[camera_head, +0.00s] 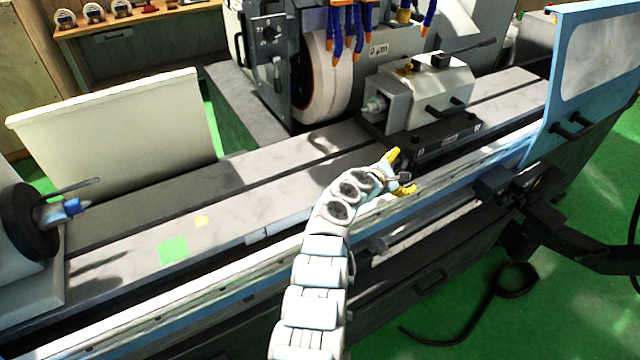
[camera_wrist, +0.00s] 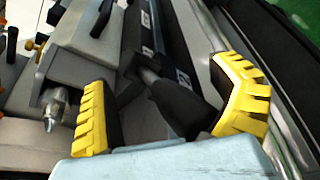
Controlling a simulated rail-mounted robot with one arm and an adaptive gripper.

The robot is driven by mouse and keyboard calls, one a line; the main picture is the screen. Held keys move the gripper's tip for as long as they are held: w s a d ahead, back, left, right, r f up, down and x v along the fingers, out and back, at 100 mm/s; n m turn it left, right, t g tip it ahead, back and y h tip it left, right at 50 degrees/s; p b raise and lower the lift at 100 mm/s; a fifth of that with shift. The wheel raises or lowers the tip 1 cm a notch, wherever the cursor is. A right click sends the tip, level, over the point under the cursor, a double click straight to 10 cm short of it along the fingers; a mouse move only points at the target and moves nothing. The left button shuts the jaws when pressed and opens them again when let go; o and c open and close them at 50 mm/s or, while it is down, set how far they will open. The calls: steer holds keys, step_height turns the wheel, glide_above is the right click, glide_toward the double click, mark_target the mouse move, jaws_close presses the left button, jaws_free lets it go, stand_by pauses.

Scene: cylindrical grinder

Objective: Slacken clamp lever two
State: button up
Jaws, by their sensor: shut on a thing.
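A clamp lever with a black tapered handle (camera_wrist: 182,104) and a grey shank projects from the dark base (camera_head: 428,146) of the tailstock. It lies between the yellow pads of my gripper (camera_head: 402,174) in the wrist view (camera_wrist: 168,108). My gripper is shut on this lever. The handle's thick end is at the right pad; the contact at the left pad is hard to make out. In the head view my gripper's dark body hides the lever.
The tailstock (camera_head: 435,85) with its long top lever stands just behind my gripper. The grinding wheel (camera_head: 325,75) and blue-orange nozzles are further back. A blue guard (camera_head: 590,70) stands at right. The table's left stretch is mostly clear up to the workhead (camera_head: 30,225).

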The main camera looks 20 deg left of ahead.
steer(key=shift+y, duration=0.5)
steer(key=a, duration=0.2)
steer(key=a+f, duration=0.1)
steer(key=a, duration=0.1)
steer(key=a+p, duration=0.1)
steer(key=a, duration=0.1)
steer(key=shift+f, duration=0.4)
steer(key=shift+c, duration=0.9)
steer(key=r+p+v, duration=0.1)
steer(key=p+v, duration=0.3)
steer(key=v, duration=1.3)
steer(key=a+t+y+p, duration=0.4)
steer(key=a+y+p, duration=0.2)
steer(key=y, duration=0.1)
steer(key=shift+a, duration=0.4)
